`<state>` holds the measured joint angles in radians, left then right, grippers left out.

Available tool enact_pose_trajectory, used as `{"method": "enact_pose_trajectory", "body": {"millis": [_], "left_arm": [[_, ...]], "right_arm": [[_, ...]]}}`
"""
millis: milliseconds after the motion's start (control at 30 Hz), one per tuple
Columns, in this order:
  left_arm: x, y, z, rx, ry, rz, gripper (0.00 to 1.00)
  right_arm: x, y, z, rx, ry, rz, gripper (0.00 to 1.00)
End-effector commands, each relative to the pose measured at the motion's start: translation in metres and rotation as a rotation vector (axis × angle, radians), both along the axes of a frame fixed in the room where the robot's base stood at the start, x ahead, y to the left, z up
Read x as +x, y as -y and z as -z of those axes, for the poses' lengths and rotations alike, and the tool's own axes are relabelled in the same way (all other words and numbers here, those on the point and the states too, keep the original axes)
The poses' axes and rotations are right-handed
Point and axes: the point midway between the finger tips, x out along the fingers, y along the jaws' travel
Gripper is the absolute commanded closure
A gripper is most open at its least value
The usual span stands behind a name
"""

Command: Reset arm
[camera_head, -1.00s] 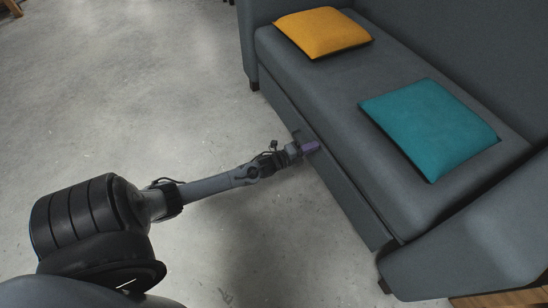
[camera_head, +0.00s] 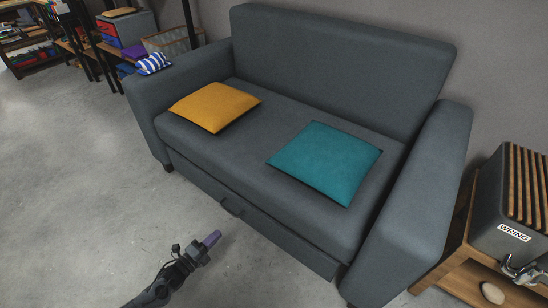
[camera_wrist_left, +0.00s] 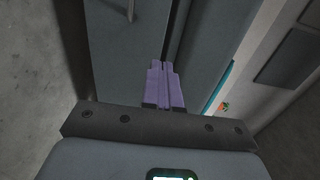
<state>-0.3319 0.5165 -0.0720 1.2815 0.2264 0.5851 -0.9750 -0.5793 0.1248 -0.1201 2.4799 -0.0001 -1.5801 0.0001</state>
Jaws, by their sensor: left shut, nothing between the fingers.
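My left gripper (camera_head: 214,238) is at the bottom of the head view, its purple fingers shut together with nothing between them. It is over the floor in front of the grey sofa (camera_head: 335,55), apart from it. The left wrist view also shows the shut purple fingers (camera_wrist_left: 164,72) pointing toward the sofa's grey front panel (camera_wrist_left: 115,55). A small dark handle (camera_head: 232,207) is on the sofa's lower front panel, beyond the fingertips. My right gripper is not in view.
A yellow cushion (camera_head: 215,107) and a teal cushion (camera_head: 326,163) lie on the seat. A wooden stand (camera_head: 452,254) with a grey box (camera_head: 507,205) is at right. The floor at left is clear.

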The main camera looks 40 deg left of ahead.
Motion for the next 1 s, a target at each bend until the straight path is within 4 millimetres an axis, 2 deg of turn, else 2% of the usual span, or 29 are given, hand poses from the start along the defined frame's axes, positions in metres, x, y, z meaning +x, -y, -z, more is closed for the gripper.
{"method": "enact_pose_trajectory", "body": {"millis": [167, 233, 267, 433, 500, 600, 767, 900, 1000], "left_arm": [[-0.018, 0.01, -0.017, -0.025, -0.029, -0.008, 1.0], [-0.024, 0.026, -0.034, -0.055, -0.028, -0.005, 1.0], [-0.026, 0.036, -0.044, -0.073, -0.021, 0.0, 1.0], [-0.023, 0.106, -0.123, -0.226, -0.028, 0.001, 1.0], [-0.019, 0.135, -0.159, -0.336, -0.087, -0.025, 1.0], [-0.017, 0.171, -0.201, -0.504, -0.204, -0.076, 1.0], [-0.024, 0.213, -0.26, -0.751, -0.412, -0.176, 1.0], [-0.045, 0.237, -0.302, -0.93, -0.603, -0.292, 1.0], [-0.065, 0.247, -0.321, -1.025, -0.728, -0.391, 1.0]], "right_arm": [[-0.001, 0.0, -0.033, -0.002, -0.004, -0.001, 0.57], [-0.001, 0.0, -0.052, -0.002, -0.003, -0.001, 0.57], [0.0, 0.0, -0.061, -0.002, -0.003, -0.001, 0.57], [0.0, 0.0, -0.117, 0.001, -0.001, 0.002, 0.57], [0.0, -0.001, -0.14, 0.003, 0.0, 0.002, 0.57], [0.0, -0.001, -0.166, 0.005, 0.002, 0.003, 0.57], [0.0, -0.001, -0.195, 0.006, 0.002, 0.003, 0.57], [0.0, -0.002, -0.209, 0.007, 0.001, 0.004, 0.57], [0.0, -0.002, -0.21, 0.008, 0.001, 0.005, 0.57]]}}
